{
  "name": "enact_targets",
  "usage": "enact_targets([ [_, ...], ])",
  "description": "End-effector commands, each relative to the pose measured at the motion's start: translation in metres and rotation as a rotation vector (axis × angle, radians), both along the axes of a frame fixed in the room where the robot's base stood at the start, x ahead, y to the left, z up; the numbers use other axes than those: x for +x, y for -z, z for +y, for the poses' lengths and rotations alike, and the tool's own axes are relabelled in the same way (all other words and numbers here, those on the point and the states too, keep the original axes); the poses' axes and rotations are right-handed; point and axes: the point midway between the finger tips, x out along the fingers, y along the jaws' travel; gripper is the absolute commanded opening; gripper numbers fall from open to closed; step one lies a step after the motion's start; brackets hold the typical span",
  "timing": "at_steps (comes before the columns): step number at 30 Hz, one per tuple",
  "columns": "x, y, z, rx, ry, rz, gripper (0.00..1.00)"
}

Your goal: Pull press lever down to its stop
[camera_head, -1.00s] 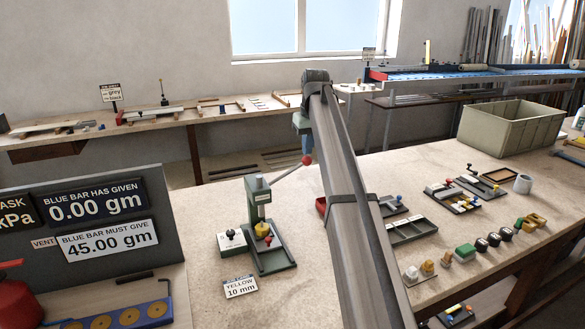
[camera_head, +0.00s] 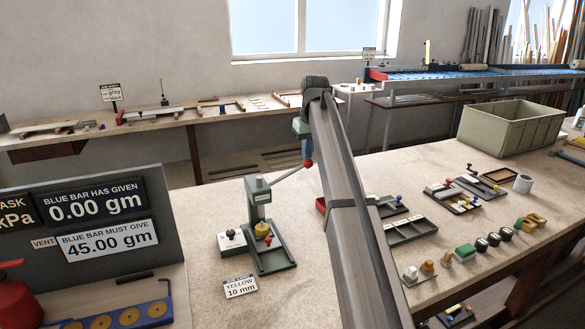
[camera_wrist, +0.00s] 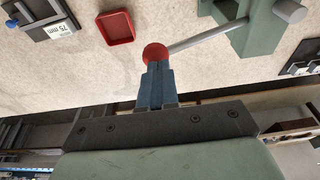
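The green press (camera_head: 259,205) stands on the bench, with a yellow piece (camera_head: 262,229) under its ram. Its grey press lever (camera_head: 286,175) slants up to the right and ends in a red ball knob (camera_head: 308,164). In the wrist view the knob (camera_wrist: 155,52) sits at the tips of my gripper (camera_wrist: 156,66), with the lever (camera_wrist: 208,36) running to the right. The blue fingers lie close together and look shut, overlapping the knob's lower edge. In the head view my gripper (camera_head: 307,155) is directly above the knob, seemingly touching it.
A red tray (camera_wrist: 116,27) lies beside the lever, partly behind my arm in the head view. A black-knobbed block (camera_head: 232,243) adjoins the press on the left. A "YELLOW 10 mm" card (camera_head: 240,287) lies in front. Several small fixtures occupy the bench's right side.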

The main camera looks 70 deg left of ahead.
Motion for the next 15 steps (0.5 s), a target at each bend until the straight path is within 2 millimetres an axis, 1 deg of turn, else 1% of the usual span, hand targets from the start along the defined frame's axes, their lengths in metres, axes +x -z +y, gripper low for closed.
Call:
enact_targets([
  [5,0.0,0.001,0.0,-0.001,0.0,0.0,0.0],
  [15,0.005,0.012,0.0,-0.001,0.0,0.0,0.0],
])
